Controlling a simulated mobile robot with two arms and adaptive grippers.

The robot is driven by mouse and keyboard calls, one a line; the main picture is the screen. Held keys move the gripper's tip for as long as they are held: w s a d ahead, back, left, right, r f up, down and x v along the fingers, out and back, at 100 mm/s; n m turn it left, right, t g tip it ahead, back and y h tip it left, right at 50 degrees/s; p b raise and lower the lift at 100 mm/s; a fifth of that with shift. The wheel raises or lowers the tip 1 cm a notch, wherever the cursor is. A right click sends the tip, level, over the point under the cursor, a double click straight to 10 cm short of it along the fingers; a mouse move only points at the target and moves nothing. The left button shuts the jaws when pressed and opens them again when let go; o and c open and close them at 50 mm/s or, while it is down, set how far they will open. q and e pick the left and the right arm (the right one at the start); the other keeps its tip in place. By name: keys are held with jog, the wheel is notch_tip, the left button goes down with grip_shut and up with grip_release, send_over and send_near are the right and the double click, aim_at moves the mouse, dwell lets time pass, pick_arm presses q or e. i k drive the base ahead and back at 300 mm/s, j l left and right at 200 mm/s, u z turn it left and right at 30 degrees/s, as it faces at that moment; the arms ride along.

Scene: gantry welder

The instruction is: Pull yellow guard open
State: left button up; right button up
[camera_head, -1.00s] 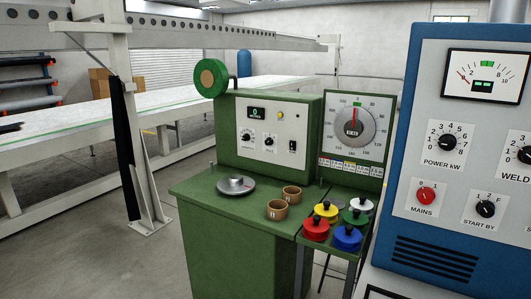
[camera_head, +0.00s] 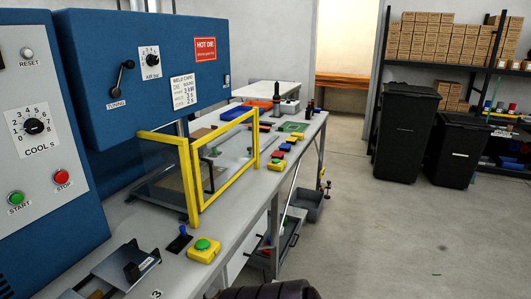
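The yellow guard (camera_head: 195,190) stands on the grey bench under the blue welder head, left of the middle. It has yellow bars around clear panels. Behind the panels I see a dark frame and a flat plate, partly hidden. I cannot tell whether any panel is ajar. Neither gripper shows, and nothing is seen touching the guard.
A metal slide (camera_head: 125,267) lies nearer. A dark ribbed object (camera_head: 265,291) is at the bottom edge.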

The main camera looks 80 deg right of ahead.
aim_at(201, 204)
jog(key=z, duration=1.95)
